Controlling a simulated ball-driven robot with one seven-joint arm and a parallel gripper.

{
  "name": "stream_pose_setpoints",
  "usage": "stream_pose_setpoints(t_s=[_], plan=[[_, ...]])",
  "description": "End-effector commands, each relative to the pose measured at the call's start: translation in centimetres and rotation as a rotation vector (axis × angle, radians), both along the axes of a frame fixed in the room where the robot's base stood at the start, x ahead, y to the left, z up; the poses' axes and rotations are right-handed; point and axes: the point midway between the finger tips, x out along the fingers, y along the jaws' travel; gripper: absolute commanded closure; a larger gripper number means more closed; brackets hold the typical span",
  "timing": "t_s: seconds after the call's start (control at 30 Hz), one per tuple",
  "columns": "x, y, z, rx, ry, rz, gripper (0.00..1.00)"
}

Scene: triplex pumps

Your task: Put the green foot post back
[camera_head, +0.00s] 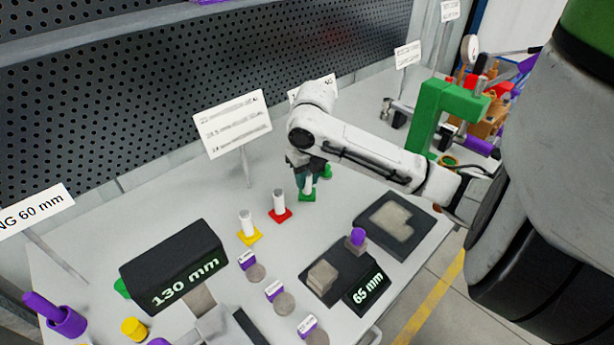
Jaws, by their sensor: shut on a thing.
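The green foot post (308,189) is a white post on a green square base. It stands upright at the back of the grey table, right of the red one in the row. My gripper (307,175) comes down over its top from my white arm and is shut on the post. The gripper hides the upper part of the post. I cannot tell whether the base touches the table. Another green piece (326,171) shows just behind the gripper.
The red foot post (280,206) and yellow foot post (248,228) stand close by to the left. A white sign (232,124) stands behind. A black 130 mm block (174,266), a dark tray (396,226) and a green frame (434,112) are around. Bare table lies left of the row.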

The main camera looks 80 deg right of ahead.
Motion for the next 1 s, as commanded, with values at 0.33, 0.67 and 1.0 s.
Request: stream_pose_setpoints(t_s=[0.33,0.67,1.0], plan=[[0.0,0.0,-0.3,0.0,0.0,0.0,0.61],[0.0,0.0,-0.3,0.0,0.0,0.0,0.49],[-0.2,0.2,3.3,-0.004,-0.003,0.002,0.49]])
